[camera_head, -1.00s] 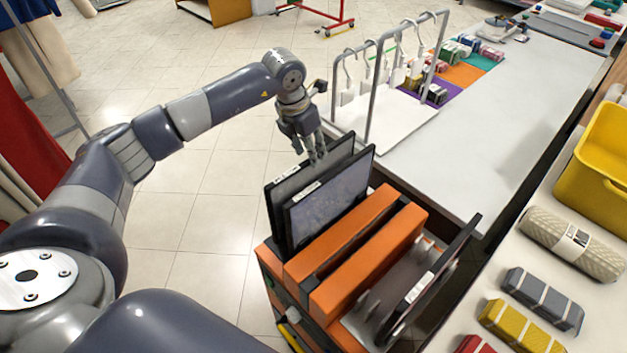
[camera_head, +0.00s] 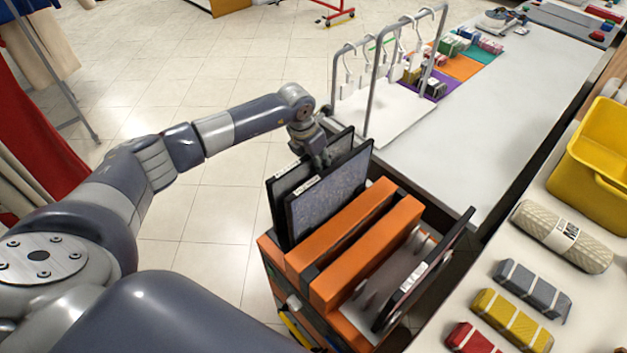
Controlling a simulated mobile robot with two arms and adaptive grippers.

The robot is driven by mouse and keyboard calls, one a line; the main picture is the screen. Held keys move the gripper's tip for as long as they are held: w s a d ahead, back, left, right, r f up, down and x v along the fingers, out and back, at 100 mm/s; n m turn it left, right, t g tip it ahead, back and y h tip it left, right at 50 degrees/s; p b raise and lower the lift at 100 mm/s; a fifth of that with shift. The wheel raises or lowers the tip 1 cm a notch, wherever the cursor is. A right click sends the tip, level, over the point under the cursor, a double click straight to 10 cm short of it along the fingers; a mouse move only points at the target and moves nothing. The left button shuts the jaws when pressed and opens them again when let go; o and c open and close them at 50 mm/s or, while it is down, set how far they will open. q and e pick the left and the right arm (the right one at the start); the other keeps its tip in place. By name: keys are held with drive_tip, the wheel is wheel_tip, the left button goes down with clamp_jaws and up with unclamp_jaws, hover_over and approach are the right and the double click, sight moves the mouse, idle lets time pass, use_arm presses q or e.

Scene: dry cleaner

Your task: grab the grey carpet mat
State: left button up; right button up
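Mats with black borders and small white labels stand upright in an orange and dark rack (camera_head: 345,245). A speckled grey mat (camera_head: 335,190) stands in the left part of the rack, with another grey mat (camera_head: 287,183) close behind it, partly hidden. A third mat (camera_head: 432,270) leans in the right part and shows mostly its edge. My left gripper (camera_head: 324,162) points down at the top edges of the two left mats. Its fingertips overlap these edges, and whether they are closed on a mat is not clear. My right gripper is not in view.
A long white table (camera_head: 480,120) with a metal hanger rail (camera_head: 370,80) stands behind the rack. A near counter at right holds a yellow bin (camera_head: 600,150), a rolled beige textile (camera_head: 562,236) and several wrapped bundles (camera_head: 535,288).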

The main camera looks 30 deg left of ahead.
use_arm(q)
clamp_jaws()
drive_tip(key=shift+r, duration=0.1)
